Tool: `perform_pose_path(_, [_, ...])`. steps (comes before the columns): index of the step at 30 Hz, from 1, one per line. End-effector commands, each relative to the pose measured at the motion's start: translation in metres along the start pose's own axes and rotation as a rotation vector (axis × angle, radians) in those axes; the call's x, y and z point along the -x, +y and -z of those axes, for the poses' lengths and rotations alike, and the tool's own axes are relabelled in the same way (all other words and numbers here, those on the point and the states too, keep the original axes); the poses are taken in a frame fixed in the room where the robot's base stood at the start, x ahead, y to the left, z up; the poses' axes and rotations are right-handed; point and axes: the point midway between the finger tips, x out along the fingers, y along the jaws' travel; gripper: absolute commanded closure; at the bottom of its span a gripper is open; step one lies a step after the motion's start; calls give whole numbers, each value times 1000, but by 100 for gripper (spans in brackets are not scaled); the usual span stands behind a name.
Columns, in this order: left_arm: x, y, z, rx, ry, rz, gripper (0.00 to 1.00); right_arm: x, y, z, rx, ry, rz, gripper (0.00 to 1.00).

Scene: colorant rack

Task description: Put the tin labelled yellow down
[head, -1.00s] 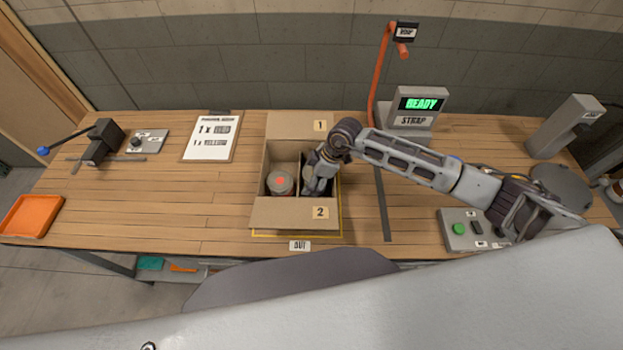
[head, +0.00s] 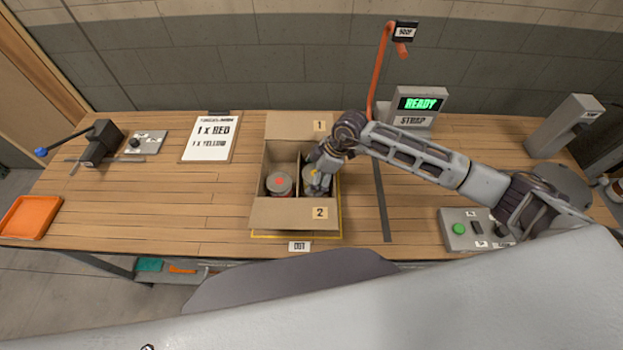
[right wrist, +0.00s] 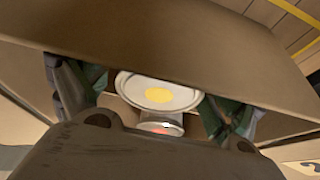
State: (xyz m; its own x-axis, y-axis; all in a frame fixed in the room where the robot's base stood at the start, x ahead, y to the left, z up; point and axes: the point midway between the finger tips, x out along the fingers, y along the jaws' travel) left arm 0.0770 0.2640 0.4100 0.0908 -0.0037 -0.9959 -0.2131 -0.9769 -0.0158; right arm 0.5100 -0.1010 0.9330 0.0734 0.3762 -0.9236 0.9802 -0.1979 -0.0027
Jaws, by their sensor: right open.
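The yellow tin, a grey tin with a yellow spot on its lid (head: 309,175), sits in the right compartment of an open cardboard box (head: 292,213). It also shows in the right wrist view (right wrist: 158,92), between my spread fingers and apart from them. My right gripper (head: 318,186) is open over that compartment and partly covers the tin in the head view. A tin with a red spot (head: 280,183) stands in the left compartment. A small red and white patch shows just below the yellow lid in the wrist view; I cannot tell what it belongs to. My left gripper is out of view.
An order sheet (head: 211,137) lies left of the box. A strap machine reading READY (head: 420,104) and an orange arched post (head: 379,75) stand behind right. A button panel (head: 466,241) is at the front right. The table left of the box is mostly clear.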

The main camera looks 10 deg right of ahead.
Motion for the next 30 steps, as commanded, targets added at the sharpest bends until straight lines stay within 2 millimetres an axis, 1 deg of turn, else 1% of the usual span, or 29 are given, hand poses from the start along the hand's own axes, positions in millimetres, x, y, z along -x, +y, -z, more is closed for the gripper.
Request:
perform_pose_path(12, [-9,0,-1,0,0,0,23,61,1,-1,1,0,-3,5])
perform_pose_path(16, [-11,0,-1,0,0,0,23,77,1,0,0,0,-2,5])
perform_pose_path(22, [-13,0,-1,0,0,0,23,91,0,-1,0,-1,0,5])
perform_pose_path(30, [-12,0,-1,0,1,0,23,93,0,0,0,0,0,5])
